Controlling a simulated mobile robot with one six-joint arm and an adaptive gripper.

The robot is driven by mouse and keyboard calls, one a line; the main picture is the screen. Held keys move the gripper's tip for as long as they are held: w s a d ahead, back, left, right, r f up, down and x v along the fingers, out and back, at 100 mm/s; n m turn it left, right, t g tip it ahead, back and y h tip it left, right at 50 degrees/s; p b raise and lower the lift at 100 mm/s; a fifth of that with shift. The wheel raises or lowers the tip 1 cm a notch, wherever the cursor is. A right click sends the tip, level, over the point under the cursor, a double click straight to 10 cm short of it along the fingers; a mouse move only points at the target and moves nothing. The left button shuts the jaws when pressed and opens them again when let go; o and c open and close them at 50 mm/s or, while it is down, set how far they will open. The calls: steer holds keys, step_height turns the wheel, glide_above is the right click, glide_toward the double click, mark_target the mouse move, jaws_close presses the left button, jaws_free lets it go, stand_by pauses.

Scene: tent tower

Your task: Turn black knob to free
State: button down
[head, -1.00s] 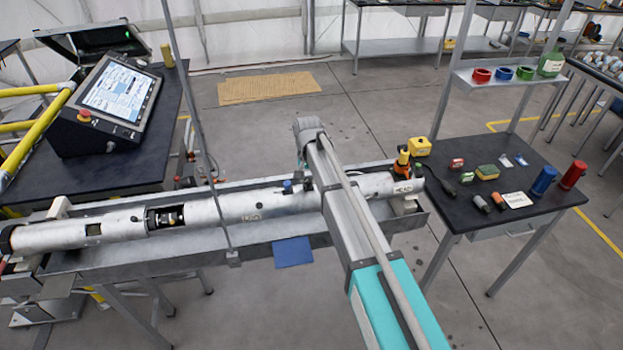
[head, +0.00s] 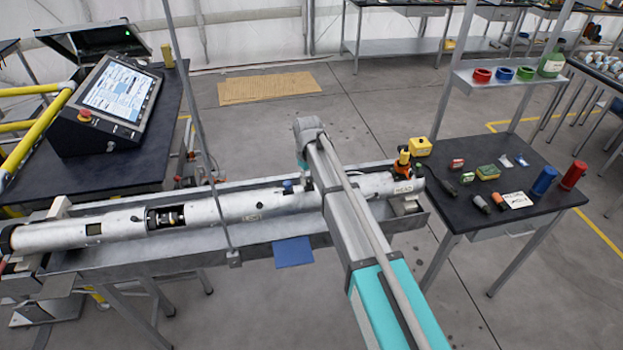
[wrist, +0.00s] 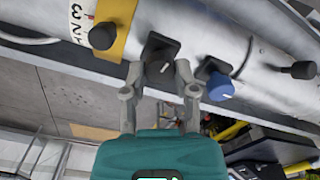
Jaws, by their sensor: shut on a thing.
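In the wrist view a black knob (wrist: 160,58) with a short white mark sits on a black square plate on the silver tube. My gripper (wrist: 159,76) has one finger on each side of this knob and is shut on it. A blue knob (wrist: 221,87) is on the tube just right of the fingers. Another black knob (wrist: 102,36) is at the left by a yellow plate. In the head view my arm covers the held knob and the fingers. The tube (head: 245,208) lies along a grey trough, and the blue knob (head: 287,186) shows left of my arm.
A further black knob (wrist: 300,70) sticks out at the right in the wrist view. A thin upright post (head: 197,110) stands in front of the tube. A dark table (head: 465,217) with small items is at the right, a tilted screen (head: 118,92) at the left.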

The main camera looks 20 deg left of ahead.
steer(key=shift+w+d+n, duration=0.1)
steer(key=shift+w+n, duration=0.05)
steer(key=shift+n, duration=0.45)
steer(key=shift+c, duration=2)
jaws_free()
steer(key=shift+d, duration=0.1)
steer(key=shift+r, duration=0.15)
